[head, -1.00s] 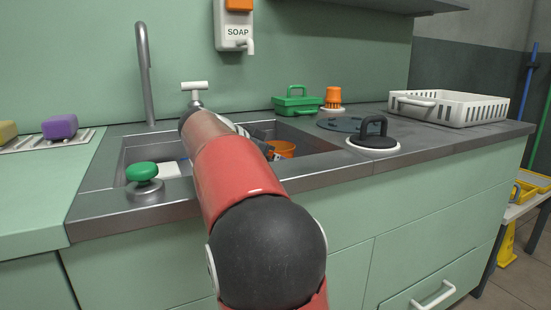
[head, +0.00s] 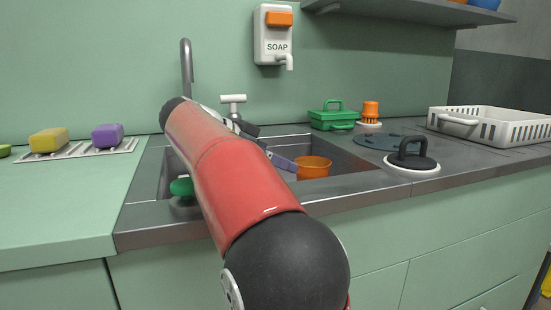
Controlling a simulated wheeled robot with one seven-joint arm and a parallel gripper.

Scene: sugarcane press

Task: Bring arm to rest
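My red arm reaches from the bottom of the head view up and left over the sink (head: 330,181). My gripper (head: 268,146) is mostly hidden behind the forearm. Only some dark and grey parts show past the arm's right side, above the basin. I cannot tell whether its fingers are open or shut, or whether it holds anything. A bluish-purple piece (head: 284,163) shows beside these parts. An orange bowl (head: 313,168) is in the basin to the right of it.
The tap (head: 187,65) and a T-shaped handle (head: 233,99) stand behind the arm. A soap dispenser (head: 274,35) hangs above. A green caddy (head: 333,118), black-handled plug (head: 411,156) and white rack (head: 490,126) are right. Yellow (head: 48,140) and purple (head: 107,134) sponges lie left.

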